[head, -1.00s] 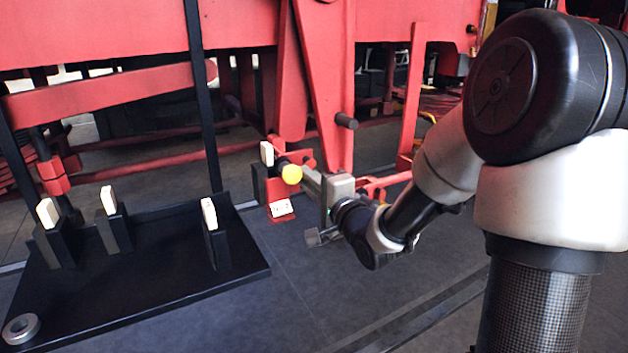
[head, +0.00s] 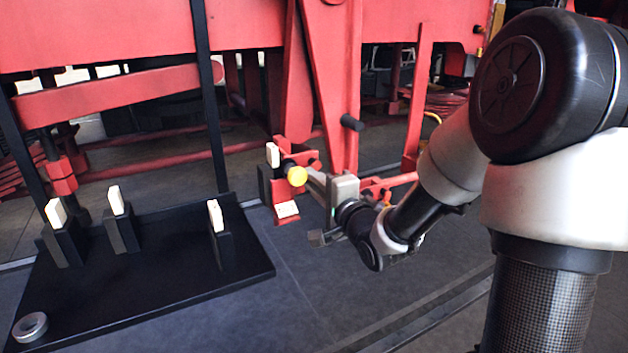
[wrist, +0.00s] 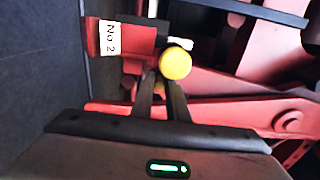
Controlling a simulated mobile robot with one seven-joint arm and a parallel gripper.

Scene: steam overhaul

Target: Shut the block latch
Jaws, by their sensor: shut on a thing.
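A yellow ball knob (head: 297,176) stands at the red bracket (head: 287,218) low on the red frame. The knob shows large in the wrist view (wrist: 175,63), just beyond my fingertips. The bracket carries a white "No 2" label (wrist: 110,37). My gripper (head: 312,181) reaches in from the right at the knob. In the wrist view its two dark fingers (wrist: 160,92) are close together, shut on the part with the yellow knob.
A black tray (head: 160,285) with several upright black holders topped with pale blocks stands at left. A metal ring (head: 30,326) lies at its front corner. Red beams and a black post (head: 207,110) stand close behind. The grey floor at the front centre is clear.

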